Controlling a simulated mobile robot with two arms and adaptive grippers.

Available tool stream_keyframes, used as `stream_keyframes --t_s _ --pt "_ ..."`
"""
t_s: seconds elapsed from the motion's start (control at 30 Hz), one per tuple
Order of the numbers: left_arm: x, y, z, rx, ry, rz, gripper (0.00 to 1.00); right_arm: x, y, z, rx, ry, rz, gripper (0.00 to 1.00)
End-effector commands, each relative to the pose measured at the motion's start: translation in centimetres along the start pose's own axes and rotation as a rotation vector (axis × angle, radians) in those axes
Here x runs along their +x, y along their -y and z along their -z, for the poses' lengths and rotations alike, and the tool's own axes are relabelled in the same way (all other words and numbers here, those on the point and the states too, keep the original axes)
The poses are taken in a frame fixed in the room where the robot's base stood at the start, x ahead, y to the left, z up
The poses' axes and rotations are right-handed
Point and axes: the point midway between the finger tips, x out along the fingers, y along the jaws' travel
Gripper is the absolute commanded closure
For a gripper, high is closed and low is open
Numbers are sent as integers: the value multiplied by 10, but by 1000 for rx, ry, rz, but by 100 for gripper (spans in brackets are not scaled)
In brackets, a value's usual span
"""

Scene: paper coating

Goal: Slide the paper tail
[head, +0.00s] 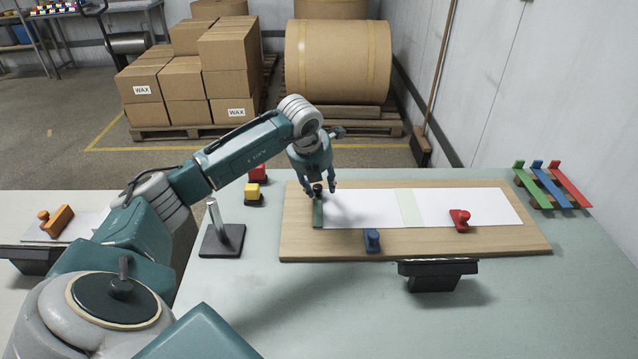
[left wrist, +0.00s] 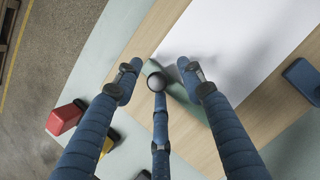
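A long white paper strip (head: 370,208) with a pale green band (head: 409,208) lies on a wooden board (head: 520,240). In the left wrist view, the knob (left wrist: 152,68) is between the fingertips of my left gripper (left wrist: 159,72), with the green bar (left wrist: 185,98) beneath. Contact with the knob cannot be told. The paper (left wrist: 240,50) extends beyond. My right gripper is out of view.
A red block (head: 460,219) sits on the paper and a blue block (head: 372,240) at the board's front edge. A metal post (head: 223,238), a yellow block (head: 253,193) and a red one (head: 257,172) stand left. Coloured bars (head: 551,186) lie at right.

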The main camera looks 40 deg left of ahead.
Motion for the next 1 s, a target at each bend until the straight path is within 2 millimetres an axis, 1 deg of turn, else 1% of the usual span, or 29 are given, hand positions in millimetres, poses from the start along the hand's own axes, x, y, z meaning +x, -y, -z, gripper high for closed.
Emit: stream_keyframes --t_s 0.07,0.17,0.5,0.6,0.7,0.8,1.0 --pt "-4 0 0 0 0 -1 60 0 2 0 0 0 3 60" --pt "-16 0 -1 0 3 0 60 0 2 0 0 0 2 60" --pt "-87 2 -2 2 4 0 60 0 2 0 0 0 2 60" --pt "-102 3 -2 2 4 1 60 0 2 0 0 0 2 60" --pt "-113 3 -2 3 3 1 60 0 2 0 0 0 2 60" --pt "-118 3 -2 3 3 2 60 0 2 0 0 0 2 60" --pt "-120 3 -2 2 1 1 60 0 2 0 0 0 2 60"
